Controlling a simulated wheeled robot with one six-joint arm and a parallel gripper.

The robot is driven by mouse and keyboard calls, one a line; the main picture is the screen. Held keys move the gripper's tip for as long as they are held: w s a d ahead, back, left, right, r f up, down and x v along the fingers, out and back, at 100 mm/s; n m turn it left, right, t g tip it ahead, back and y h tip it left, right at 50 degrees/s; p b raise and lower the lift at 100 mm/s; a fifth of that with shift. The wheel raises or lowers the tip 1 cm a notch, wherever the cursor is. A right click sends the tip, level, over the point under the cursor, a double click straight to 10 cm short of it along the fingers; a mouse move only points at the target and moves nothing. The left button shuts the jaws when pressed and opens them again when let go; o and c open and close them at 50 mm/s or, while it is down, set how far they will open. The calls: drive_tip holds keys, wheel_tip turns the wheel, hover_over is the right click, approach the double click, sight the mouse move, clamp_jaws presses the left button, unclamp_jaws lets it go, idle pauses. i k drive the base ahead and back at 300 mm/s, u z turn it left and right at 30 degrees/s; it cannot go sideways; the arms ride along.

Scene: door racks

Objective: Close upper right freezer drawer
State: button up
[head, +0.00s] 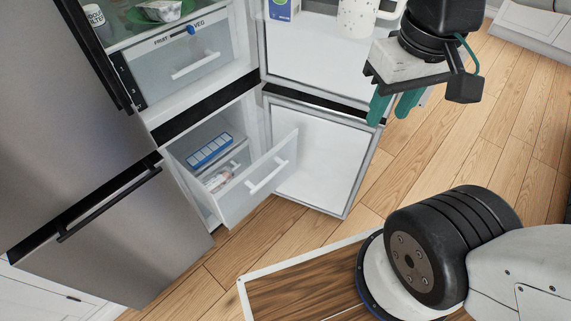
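The upper right freezer drawer (250,196) is pulled out of the freezer compartment below the fridge section, in the middle left of the head view. It has a pale translucent front with a white bar handle (267,178).
The right freezer door (318,165) stands wide open beside the drawer. Above it the fridge door (315,50) is open, holding a blue carton (282,10) and a white pitcher (356,17). The left freezer door (115,235) is shut. Wood floor (430,160) is clear.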

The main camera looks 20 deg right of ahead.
sight(194, 186)
drive_tip(key=i, duration=0.65)
drive_tip(key=u, duration=0.4)
drive_tip(key=k, duration=0.5)
drive_tip(key=z, duration=1.4)
drive_tip(key=k, duration=1.1)
drive_tip(key=u, duration=1.2)
drive_tip(key=i, duration=0.5)
drive_tip(key=u, duration=0.05)
